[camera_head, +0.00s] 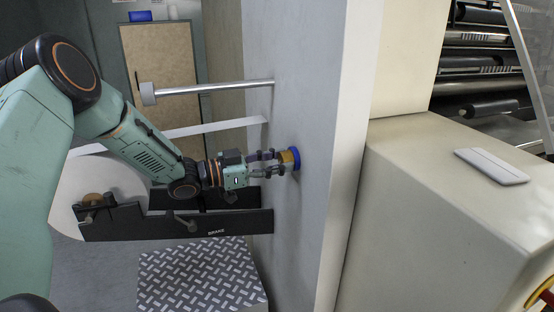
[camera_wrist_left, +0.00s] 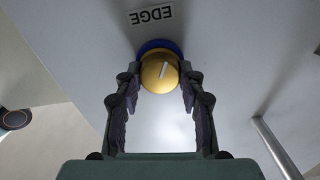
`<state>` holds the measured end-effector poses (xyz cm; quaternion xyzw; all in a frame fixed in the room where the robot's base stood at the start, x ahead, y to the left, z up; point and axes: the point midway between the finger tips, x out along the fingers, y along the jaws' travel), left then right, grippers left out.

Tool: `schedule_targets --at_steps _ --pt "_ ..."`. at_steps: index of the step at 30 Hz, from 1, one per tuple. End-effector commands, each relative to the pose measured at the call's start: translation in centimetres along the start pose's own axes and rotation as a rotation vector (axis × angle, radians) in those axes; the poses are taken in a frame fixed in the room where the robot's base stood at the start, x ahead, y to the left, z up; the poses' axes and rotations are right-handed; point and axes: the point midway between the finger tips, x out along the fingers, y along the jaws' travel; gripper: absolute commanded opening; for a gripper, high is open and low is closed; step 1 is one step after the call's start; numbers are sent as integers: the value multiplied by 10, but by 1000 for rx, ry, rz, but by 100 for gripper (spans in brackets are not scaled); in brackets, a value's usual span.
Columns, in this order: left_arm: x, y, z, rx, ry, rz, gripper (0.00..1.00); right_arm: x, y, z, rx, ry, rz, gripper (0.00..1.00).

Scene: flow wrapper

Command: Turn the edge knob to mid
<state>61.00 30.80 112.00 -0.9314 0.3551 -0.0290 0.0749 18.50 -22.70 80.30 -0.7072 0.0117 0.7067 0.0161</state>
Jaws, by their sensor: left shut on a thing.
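The edge knob (camera_head: 291,157) is yellow with a blue ring at its base, on the side of the grey machine panel. In the left wrist view the knob (camera_wrist_left: 160,73) shows a white pointer line on its face, tilted a little to the right of straight up in the picture. An upside-down EDGE label (camera_wrist_left: 151,15) is beside it. My left gripper (camera_head: 283,160) reaches the knob from the left, and its fingers are shut on the knob's two sides, as the left wrist view (camera_wrist_left: 160,80) also shows. My right gripper is not in view.
A metal rod (camera_head: 210,90) sticks out of the panel above my left arm. A black bracket marked BRAKE (camera_head: 180,224) lies below it, by a white roll (camera_head: 95,185). A treadplate step (camera_head: 200,278) stands on the floor. A beige cabinet (camera_head: 440,200) is at the right.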

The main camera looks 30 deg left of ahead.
Motion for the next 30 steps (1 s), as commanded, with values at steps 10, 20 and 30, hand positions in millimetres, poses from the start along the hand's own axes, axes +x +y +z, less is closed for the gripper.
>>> schedule_targets --at_steps 10,20,30 --pt "1 0 -1 329 0 0 8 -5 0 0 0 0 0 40" --pt "1 0 -1 641 1 -1 8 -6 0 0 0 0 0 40" --pt "1 0 -1 914 1 -2 8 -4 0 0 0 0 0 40"
